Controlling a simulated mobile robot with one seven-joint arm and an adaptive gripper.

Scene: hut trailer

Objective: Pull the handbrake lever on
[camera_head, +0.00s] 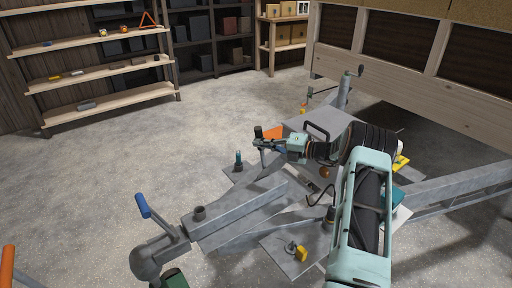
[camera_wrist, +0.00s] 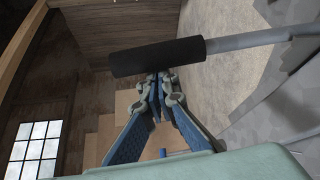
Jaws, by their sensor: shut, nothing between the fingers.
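The handbrake lever shows in the wrist view as a thick black grip (camera_wrist: 158,57) on a grey bar (camera_wrist: 250,39) that runs off to the right. My gripper (camera_wrist: 159,80) has its blue-padded fingers closed together, with their tips just below the black grip in the picture. Nothing is held between them. I cannot tell whether the tips touch the grip. In the head view my gripper (camera_head: 262,146) is above the trailer drawbar, and the lever is small and hard to make out there against the fingers.
The grey drawbar (camera_head: 240,211) runs to a coupling with a blue handle (camera_head: 143,205). A yellow knob (camera_head: 297,251) sits on a plate at the front. The wooden trailer body (camera_head: 390,70) stands behind at right. Shelves (camera_head: 98,72) line the back wall. Concrete floor at left is open.

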